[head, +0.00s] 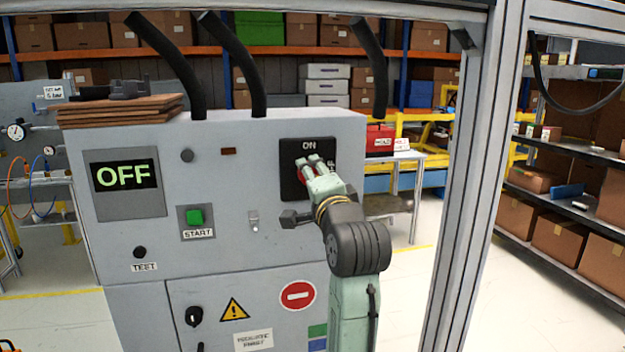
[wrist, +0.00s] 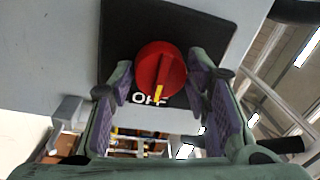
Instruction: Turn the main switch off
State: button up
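The main switch is a round red knob (wrist: 160,66) on a black plate (head: 292,185) on the grey cabinet's front. In the wrist view its yellow mark points at the "OFF" lettering, which the knob partly covers. The plate's "ON" label shows at its top in the head view. The cabinet's display (head: 123,176) reads "OFF" in green. My gripper (head: 318,162) is in front of the plate and hides most of the knob in the head view. In the wrist view my gripper (wrist: 164,84) is open, its fingers either side of the knob with visible gaps.
A metal frame post (head: 472,180) stands close on the right. Thick black cables hang above the cabinet.

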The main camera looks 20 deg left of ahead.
jog(key=o, duration=0.3)
jog(key=shift+o, duration=0.2)
jog(key=r+v, duration=0.1)
jog(key=v, duration=1.1)
jog(key=shift+f, duration=0.5)
jog(key=shift+a, duration=0.1)
